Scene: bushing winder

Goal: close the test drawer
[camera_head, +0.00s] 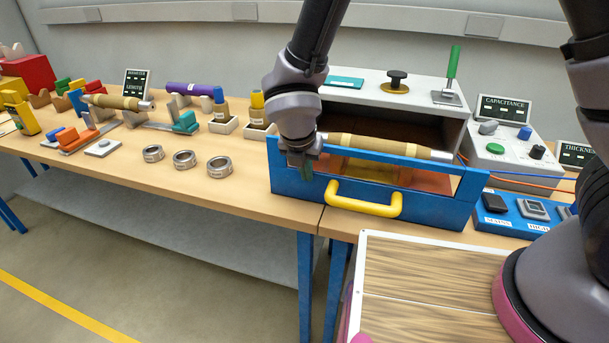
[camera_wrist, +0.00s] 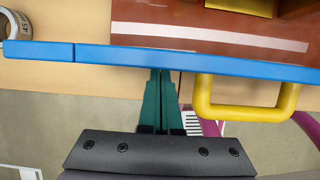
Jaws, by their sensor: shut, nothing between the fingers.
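The test drawer (camera_head: 425,205) is a blue open-topped tray pulled out from the front of a grey test box (camera_head: 385,99). A yellow handle (camera_head: 364,199) is fixed to its front. A tan rod-shaped bushing with silver ends (camera_head: 385,146) lies across the drawer. My gripper (camera_head: 301,167) is at the left part of the drawer front. In the wrist view its green fingers (camera_wrist: 163,75) are shut and empty, with their tips at the blue front edge (camera_wrist: 120,57), left of the yellow handle (camera_wrist: 246,110). Whether they touch it I cannot tell.
Several metal rings (camera_head: 184,159) lie on the wooden table left of the drawer. A meter box with knobs (camera_head: 504,150) and a blue switch panel (camera_head: 525,211) stand to the right. A green upright lever (camera_head: 452,63) rises from the box top.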

